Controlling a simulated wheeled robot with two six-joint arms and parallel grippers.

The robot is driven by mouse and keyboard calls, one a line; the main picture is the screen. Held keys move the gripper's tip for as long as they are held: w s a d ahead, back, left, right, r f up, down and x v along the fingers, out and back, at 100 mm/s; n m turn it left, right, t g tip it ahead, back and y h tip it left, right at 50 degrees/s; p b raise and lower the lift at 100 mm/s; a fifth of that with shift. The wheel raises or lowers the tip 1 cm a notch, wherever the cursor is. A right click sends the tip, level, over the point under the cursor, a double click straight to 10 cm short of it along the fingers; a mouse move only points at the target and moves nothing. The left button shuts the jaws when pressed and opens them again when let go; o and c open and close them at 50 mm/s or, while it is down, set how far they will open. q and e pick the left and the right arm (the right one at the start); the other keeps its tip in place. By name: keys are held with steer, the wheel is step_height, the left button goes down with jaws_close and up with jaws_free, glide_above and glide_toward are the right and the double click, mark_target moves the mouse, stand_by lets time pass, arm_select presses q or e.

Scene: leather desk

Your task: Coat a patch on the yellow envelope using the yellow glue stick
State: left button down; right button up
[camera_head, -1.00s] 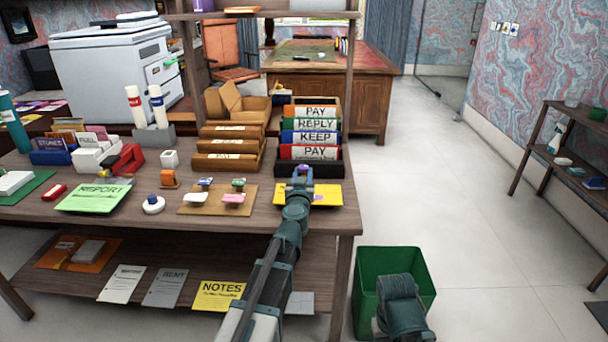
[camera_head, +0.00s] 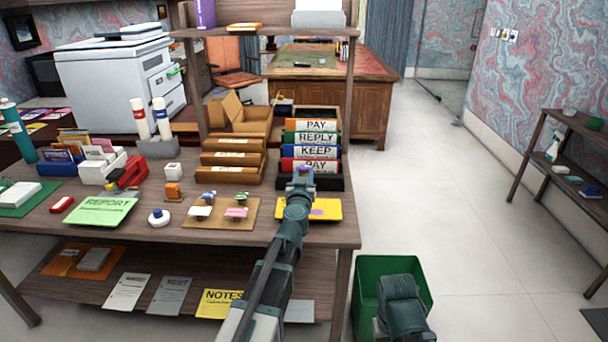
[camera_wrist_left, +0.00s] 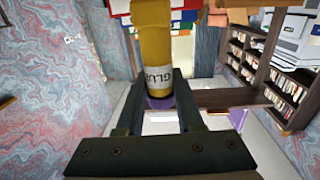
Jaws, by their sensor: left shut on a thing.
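The yellow envelope (camera_head: 328,204) lies flat near the right front of the desk. A purple patch (camera_head: 318,212) shows on it, just right of my left arm, which hides its left part. My left gripper (camera_head: 301,178) is over the envelope's far left side. In the left wrist view, its two fingers are shut on the yellow glue stick (camera_wrist_left: 155,45), which has a white label and a purple end piece (camera_wrist_left: 160,102). Whether the stick touches the envelope is hidden. My right gripper is not in view; only part of my right arm shows at the bottom.
A black file rack (camera_head: 325,183) with coloured binders stands just behind the envelope. Brown trays (camera_head: 232,172) are behind left. A cork board (camera_head: 232,222) with stamps lies to the left. A green bin (camera_head: 370,270) stands on the floor right of the desk.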

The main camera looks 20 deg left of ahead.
mark_target(304, 167)
arm_select(q)
steer(key=shift+r+p, duration=1.5)
steer(key=shift+r, duration=0.1)
steer(key=shift+f, duration=0.1)
